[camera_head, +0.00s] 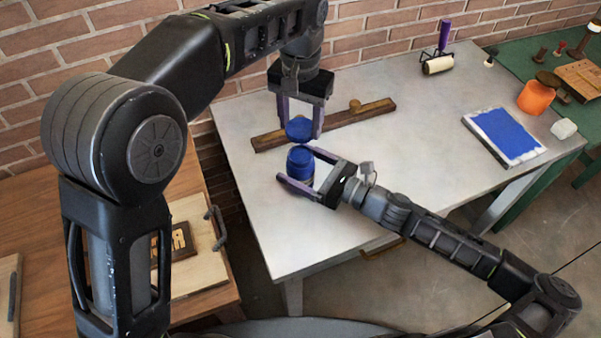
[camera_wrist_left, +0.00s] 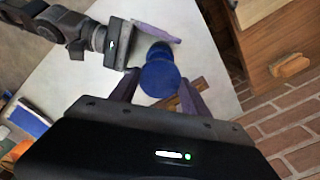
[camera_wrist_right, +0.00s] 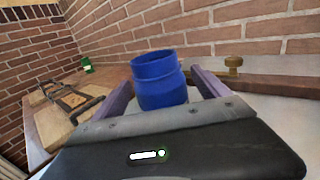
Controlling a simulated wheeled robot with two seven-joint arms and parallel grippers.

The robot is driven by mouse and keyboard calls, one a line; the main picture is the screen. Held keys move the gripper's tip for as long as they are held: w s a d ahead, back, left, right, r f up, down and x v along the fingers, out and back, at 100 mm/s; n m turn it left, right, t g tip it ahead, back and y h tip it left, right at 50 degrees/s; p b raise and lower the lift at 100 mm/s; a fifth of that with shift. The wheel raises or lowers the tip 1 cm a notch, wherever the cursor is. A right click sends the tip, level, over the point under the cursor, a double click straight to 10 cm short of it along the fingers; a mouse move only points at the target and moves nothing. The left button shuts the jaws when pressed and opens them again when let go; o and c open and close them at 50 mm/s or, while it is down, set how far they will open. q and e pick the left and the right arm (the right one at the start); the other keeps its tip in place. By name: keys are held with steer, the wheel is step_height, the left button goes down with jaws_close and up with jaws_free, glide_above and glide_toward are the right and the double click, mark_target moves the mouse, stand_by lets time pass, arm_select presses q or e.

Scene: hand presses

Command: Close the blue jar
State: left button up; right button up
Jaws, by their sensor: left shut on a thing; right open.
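The open blue jar (camera_head: 300,165) stands upright on the grey table (camera_head: 400,105), near its left side. My right gripper (camera_head: 298,168) is open, with its fingers on either side of the jar. The jar's open rim shows in the right wrist view (camera_wrist_right: 158,82). My left gripper (camera_head: 301,131) points down and is shut on the round blue lid (camera_head: 298,128), just behind and apparently above the jar. In the left wrist view, the lid (camera_wrist_left: 160,80) partly covers the jar (camera_wrist_left: 158,51). The exact gap between lid and jar cannot be told.
A wooden bar with a brass knob (camera_head: 365,115) lies behind the lid. A blue inked slab (camera_head: 503,135) lies at the right, and a roller (camera_head: 438,64) stands at the back. A wooden press bed (camera_head: 195,245) is left of the table. The table's middle is clear.

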steer(key=shift+c, duration=0.6)
jaws_close()
stand_by(0.4)
